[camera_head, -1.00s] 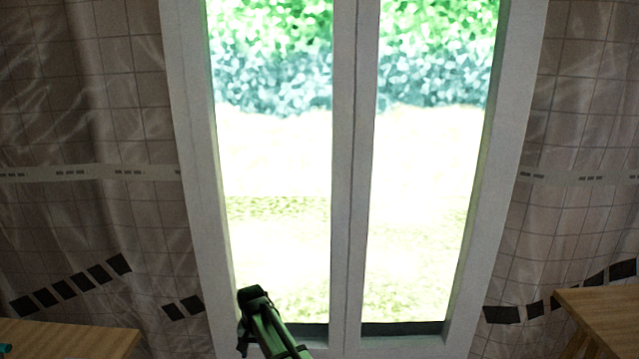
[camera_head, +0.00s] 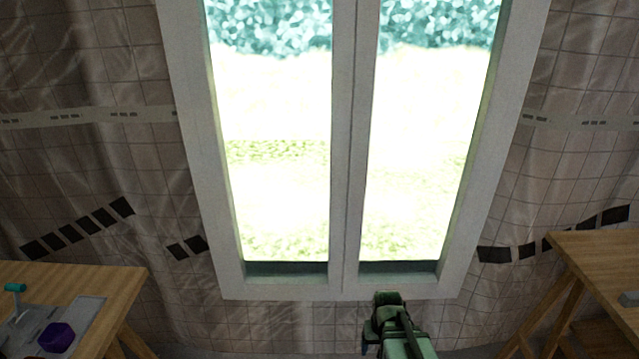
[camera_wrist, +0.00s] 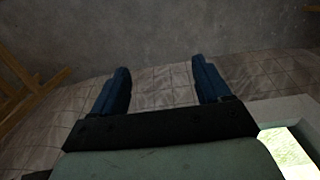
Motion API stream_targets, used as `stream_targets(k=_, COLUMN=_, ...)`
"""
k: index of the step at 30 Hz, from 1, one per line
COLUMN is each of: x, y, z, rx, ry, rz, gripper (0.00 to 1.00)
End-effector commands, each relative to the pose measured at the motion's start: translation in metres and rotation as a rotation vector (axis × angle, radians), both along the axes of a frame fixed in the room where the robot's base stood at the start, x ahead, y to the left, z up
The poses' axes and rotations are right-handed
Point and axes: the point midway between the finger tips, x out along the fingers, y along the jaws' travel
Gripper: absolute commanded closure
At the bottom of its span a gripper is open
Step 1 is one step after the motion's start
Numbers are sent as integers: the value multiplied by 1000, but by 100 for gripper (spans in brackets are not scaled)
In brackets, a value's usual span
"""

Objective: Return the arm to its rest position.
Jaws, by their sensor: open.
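My gripper (camera_wrist: 160,88) shows in the wrist view with two dark blue fingers set wide apart. Nothing is between them, and beyond them are the tiled wall and a grey floor. In the head view my green arm (camera_head: 398,335) rises from the bottom edge, right of centre, in front of the wall just below the window. My fingers are mostly hidden in the head view.
A white-framed window (camera_head: 345,150) fills the middle of the tiled wall. A wooden table (camera_head: 115,290) at left holds a grey panel (camera_head: 85,320) with a purple knob (camera_head: 55,337) and a teal-topped lever (camera_head: 15,288). Another wooden table (camera_head: 600,255) stands at right.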

Motion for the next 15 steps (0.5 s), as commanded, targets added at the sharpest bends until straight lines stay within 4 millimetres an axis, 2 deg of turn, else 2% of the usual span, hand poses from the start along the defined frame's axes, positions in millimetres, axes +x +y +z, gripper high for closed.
stream_targets(k=10, x=-44, y=0, z=-51, rx=0, ry=109, rz=-1, gripper=23)
stream_targets(k=15, x=-80, y=0, z=-83, rx=0, ry=186, rz=-2, gripper=23)
